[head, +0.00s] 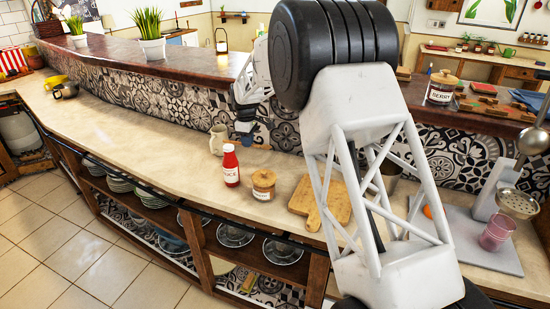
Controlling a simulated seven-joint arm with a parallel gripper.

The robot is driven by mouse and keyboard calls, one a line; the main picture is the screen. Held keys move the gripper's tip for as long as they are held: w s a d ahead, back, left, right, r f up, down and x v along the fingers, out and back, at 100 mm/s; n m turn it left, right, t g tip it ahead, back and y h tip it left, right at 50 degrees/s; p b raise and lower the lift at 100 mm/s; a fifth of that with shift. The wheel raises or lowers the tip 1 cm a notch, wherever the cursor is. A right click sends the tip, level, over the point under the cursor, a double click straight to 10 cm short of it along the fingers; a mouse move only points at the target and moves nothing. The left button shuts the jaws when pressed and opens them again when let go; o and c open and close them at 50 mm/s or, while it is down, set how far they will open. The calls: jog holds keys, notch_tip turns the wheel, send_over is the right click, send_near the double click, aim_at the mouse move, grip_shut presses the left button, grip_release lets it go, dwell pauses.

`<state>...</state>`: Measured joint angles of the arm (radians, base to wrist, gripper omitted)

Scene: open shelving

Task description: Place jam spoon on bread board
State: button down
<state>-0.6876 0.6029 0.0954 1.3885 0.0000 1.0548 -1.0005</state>
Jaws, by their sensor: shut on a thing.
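The bread board (328,204) is a light wooden board with a handle, lying flat on the lower counter, partly hidden behind my arm. My gripper (246,128) is small and dark in this view, above the back of the lower counter, left of and behind the board. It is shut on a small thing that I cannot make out. I cannot pick out the jam spoon for certain.
A red sauce bottle (231,165) and a wooden-lidded jar (264,185) stand left of the board. A cream jug (219,139) stands near my gripper. A berry jar (441,88) is on the raised ledge. The counter's left stretch is largely clear.

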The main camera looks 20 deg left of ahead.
jog(key=s+d+m, duration=0.3)
jog(key=s+d, duration=0.4)
jog(key=d, duration=0.6)
jog(key=s+d+f+m, duration=0.1)
jog(key=s+d+m, duration=0.3)
jog(key=s+d, duration=0.4)
jog(key=s+d+f+m, duration=0.1)
jog(key=s+d+m, duration=0.2)
jog(key=d, duration=1.5)
jog(key=s, duration=0.4)
jog(key=shift+s+f, duration=0.25)
jog(key=shift+s, duration=0.15)
jog(key=shift+w, duration=0.15)
jog(key=w+a, duration=0.2)
jog(key=w, duration=0.2)
jog(key=w+a+f, duration=0.1)
jog(key=w+a, duration=0.1)
jog(key=w, duration=0.3)
jog(key=w+a, duration=0.2)
jog(key=w, duration=0.3)
jog(key=shift+w+a+f, duration=0.2)
jog(key=shift+f, duration=0.05)
jog(key=shift+f, duration=1.8)
jog(key=shift+f, duration=0.1)
